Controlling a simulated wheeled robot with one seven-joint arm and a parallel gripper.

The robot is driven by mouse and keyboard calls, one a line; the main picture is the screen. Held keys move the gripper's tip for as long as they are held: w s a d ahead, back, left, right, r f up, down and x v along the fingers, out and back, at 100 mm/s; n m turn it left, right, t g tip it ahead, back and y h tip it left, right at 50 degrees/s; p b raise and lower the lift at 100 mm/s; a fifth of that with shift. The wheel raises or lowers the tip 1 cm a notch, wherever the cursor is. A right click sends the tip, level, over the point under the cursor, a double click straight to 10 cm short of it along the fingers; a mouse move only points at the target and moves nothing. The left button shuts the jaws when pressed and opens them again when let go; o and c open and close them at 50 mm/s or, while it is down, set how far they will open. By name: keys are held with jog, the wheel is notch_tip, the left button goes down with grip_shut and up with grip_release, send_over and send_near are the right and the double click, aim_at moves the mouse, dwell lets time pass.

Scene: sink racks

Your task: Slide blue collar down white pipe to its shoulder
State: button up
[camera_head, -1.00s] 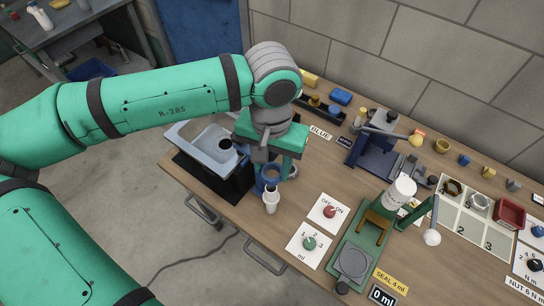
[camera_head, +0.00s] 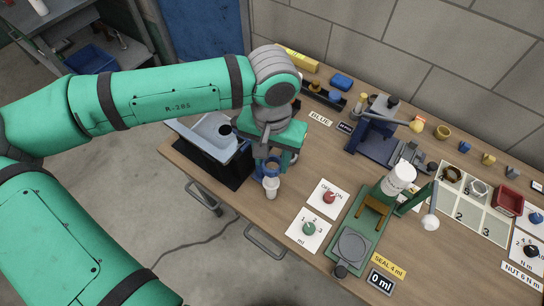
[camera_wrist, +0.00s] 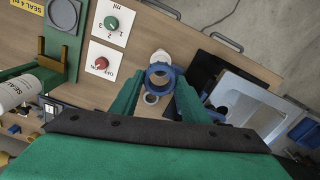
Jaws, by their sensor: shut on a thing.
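The blue collar (camera_wrist: 160,68) is a ring between the fingertips of my gripper (camera_wrist: 157,88) in the wrist view. My gripper is shut on it. In the head view the collar (camera_head: 261,170) shows below my gripper (camera_head: 270,163), partly hidden by the fingers. The white pipe (camera_head: 271,188) stands near the table's front edge, close against the collar in the picture.
A grey sink tray (camera_head: 205,140) on a black stand is close at left. Dial panels (camera_head: 328,198) lie to the right of the pipe. A green press stand with a white bottle (camera_head: 394,181) is farther right. A blue fixture (camera_head: 375,142) stands behind.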

jog(key=shift+s+a+f, duration=0.15)
jog(key=shift+s+f, duration=0.15)
dwell(0.5)
jog(key=shift+f, duration=0.25)
dwell(1.0)
jog(key=shift+f, duration=0.35)
jog(key=shift+f, duration=2.6)
jog(key=o, duration=1.1)
